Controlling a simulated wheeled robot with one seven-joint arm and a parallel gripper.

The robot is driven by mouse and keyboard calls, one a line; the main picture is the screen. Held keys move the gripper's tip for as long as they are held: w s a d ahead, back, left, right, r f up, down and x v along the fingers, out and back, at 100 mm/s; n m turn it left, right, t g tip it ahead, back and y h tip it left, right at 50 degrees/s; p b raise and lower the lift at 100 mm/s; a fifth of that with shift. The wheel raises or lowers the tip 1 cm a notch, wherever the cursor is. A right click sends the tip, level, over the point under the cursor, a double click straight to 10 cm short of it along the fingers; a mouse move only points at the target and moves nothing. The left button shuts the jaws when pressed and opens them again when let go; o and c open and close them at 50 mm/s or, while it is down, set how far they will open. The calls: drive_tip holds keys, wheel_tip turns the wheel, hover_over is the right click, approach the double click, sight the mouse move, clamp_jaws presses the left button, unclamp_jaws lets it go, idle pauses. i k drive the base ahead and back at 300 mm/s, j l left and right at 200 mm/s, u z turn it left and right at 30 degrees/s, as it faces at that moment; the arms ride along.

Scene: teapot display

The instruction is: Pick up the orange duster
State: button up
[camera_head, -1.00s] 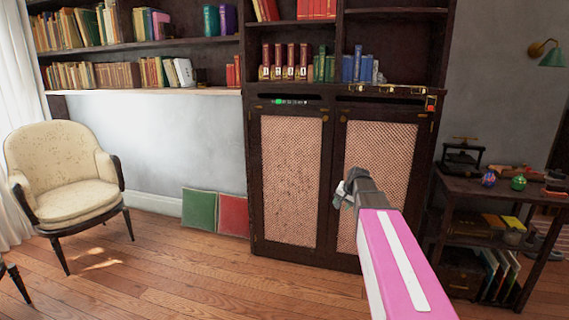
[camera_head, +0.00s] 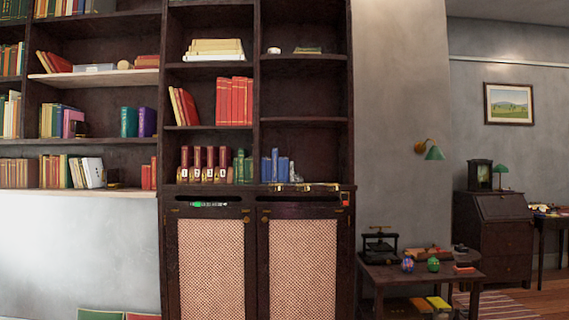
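No object is clearly recognisable as the orange duster. A small orange-red block (camera_head: 345,198) sits at the right end of the dark cabinet's ledge, but it is too small to tell what it is. My gripper is not in view.
The tall dark cabinet (camera_head: 251,212) has two mesh doors and shelves of books above. A low dark side table (camera_head: 385,274) stands to its right, bearing a press and two colourful egg-like objects. A dark bureau (camera_head: 492,240) stands further right.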

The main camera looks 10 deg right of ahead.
sight(463, 267)
drive_tip(key=i+l+z, duration=0.25)
drive_tip(key=i+z, duration=0.2)
drive_tip(key=i, duration=0.25)
drive_tip(key=z, duration=1.55)
